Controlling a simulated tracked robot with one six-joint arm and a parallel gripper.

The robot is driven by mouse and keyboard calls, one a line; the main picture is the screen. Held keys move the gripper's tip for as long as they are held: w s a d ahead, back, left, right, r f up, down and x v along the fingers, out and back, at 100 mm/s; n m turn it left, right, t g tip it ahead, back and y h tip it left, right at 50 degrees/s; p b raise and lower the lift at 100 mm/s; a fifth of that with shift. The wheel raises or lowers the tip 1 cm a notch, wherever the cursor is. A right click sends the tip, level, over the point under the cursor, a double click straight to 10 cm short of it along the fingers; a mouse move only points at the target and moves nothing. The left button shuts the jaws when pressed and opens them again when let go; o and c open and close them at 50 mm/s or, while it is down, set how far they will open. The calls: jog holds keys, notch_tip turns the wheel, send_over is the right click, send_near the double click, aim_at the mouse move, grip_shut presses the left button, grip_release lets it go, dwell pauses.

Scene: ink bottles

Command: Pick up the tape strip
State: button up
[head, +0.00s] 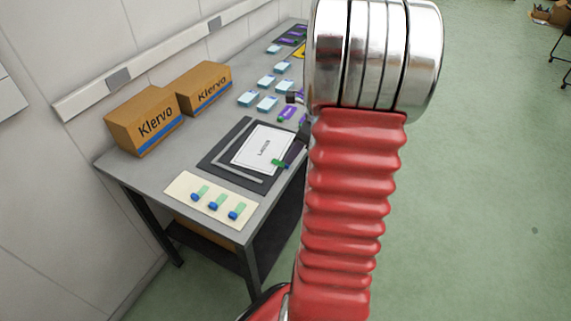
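Several tape strips, pale green with blue ends, lie on a cream card (180,187) at the near end of the table. They are a left strip (199,193), a middle strip (217,202) and a right strip (236,210). My gripper (283,161) shows only in part, as a dark piece with a green tip, beyond the card and over the right side of the framed sheet. My red, ribbed arm hides the rest. I cannot tell whether the green tip is part of my gripper or something in it.
A white sheet (252,157) lies on a dark mat (213,164) with a grey L-shaped edge. Two Klervo boxes, near (145,122) and far (205,88), stand against the wall. Light-blue items (267,103) and a purple item (286,114) lie farther back on the grey table (129,164).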

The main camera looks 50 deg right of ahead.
jog(key=shift+x, duration=2.6)
jog(key=shift+s, duration=0.1)
jog(key=shift+c, duration=0.6)
jog(key=c, duration=0.7)
notch_tip(320, 180, up, 10)
